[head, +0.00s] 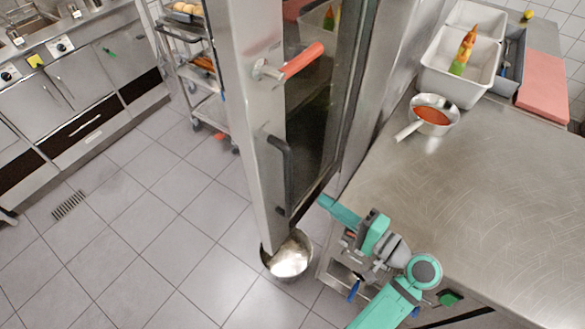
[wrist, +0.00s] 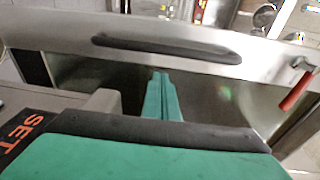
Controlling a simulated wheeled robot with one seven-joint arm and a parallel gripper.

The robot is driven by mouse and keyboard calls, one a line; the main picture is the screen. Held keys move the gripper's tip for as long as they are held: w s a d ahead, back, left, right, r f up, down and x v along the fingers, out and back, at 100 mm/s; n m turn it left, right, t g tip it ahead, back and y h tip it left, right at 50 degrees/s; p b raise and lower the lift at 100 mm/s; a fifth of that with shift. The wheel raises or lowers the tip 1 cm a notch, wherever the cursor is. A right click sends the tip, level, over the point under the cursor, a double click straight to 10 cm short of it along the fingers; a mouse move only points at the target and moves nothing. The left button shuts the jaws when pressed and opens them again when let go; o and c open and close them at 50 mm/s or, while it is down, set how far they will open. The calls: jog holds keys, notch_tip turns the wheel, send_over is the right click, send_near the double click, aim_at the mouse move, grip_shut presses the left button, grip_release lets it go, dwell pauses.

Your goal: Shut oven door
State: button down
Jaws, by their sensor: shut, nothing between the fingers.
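The oven door (head: 262,115) stands open in the head view, a tall steel-framed door with dark glass seen nearly edge-on. In the wrist view the door frame (wrist: 60,53) runs across the picture, with the black grip (wrist: 165,47) at the top middle and the red handle (wrist: 298,92) at the right. My gripper (head: 324,202) is shut and empty, its green fingers close to the lower glass side of the door. Whether the fingertips (wrist: 160,78) touch the door, I cannot tell.
A steel worktop (head: 470,190) fills the right, with a saucepan (head: 433,116) of red sauce, a white tub (head: 455,75) and a red board (head: 543,86). A metal bowl (head: 289,258) is on the floor below the door. A trolley (head: 190,75) stands behind. The tiled floor at left is clear.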

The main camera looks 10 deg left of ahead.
jog(key=n+g+y, duration=0.2)
send_near(279, 163)
jog(key=x, duration=0.6)
jog(key=shift+a, duration=0.15)
dwell(0.4)
